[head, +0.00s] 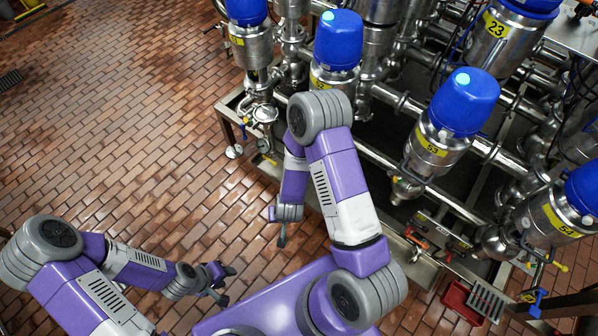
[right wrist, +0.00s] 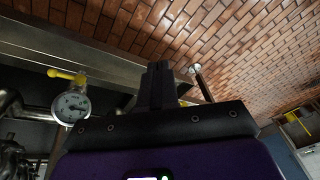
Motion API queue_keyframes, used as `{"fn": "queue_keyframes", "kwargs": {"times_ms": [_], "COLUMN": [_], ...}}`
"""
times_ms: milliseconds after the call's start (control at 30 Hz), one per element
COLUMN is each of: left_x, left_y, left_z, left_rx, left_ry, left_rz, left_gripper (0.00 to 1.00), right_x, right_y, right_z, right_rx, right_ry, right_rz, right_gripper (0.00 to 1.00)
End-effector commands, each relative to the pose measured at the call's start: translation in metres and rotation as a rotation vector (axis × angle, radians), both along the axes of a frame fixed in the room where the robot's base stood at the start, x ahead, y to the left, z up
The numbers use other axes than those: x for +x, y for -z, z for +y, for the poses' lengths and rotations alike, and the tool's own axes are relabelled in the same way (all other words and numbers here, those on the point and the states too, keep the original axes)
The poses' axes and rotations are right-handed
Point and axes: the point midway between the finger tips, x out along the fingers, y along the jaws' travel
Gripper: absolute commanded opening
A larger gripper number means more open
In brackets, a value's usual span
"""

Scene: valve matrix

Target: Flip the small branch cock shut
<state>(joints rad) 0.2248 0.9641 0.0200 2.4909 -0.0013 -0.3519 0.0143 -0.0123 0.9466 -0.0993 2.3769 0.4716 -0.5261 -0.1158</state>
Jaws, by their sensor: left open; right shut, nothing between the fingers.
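Several small cocks show, and I cannot tell which one is the branch cock. A yellow-handled cock (right wrist: 67,76) sits just above a round gauge (right wrist: 72,107), left of my right gripper in the right wrist view. The gauge also shows in the head view (head: 263,146). A yellow lever (head: 559,265) and a blue handle (head: 537,303) are at the lower right of the head view. My right gripper (head: 282,241) is shut and empty, in front of the frame's left part; its fingers show in the right wrist view (right wrist: 157,86). My left gripper (head: 227,284) is open and empty over the floor.
Steel valves with blue caps (head: 338,40) and numbered yellow labels fill the right and back, joined by pipes. A steel frame edge (head: 222,118) borders them. A red tray (head: 458,301) stands at the lower right. The brick floor (head: 120,110) at left is clear.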

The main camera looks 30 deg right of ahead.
Motion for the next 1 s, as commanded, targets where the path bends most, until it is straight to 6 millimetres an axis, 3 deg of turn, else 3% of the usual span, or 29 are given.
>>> {"fn": "queue_keyframes", "kwargs": {"times_ms": [33,100,200,333,600,1000], "left_x": [0.000,0.000,0.000,0.000,0.000,0.000], "left_y": [0.014,0.023,0.036,0.052,0.072,0.075], "left_z": [0.000,0.000,0.000,0.000,0.000,0.000], "left_rx": [0.000,0.000,0.000,0.000,0.000,0.000], "left_ry": [0.000,0.000,0.000,0.000,0.000,0.000], "left_rz": [0.000,0.000,0.000,0.000,0.000,0.000], "left_gripper": [0.43,0.43,0.43,0.43,0.43,0.43], "right_x": [0.023,0.048,0.078,0.101,0.102,0.096], "right_y": [0.004,-0.002,-0.019,-0.047,-0.093,-0.104], "right_z": [-0.009,-0.023,-0.041,-0.054,-0.052,-0.049], "right_rx": [-0.076,-0.176,-0.313,-0.462,-0.622,-0.647], "right_ry": [0.046,0.129,0.252,0.421,0.700,0.774], "right_rz": [-0.061,-0.134,-0.235,-0.339,-0.423,-0.421], "right_gripper": [0.00,0.00,0.00,0.00,0.00,0.00]}}
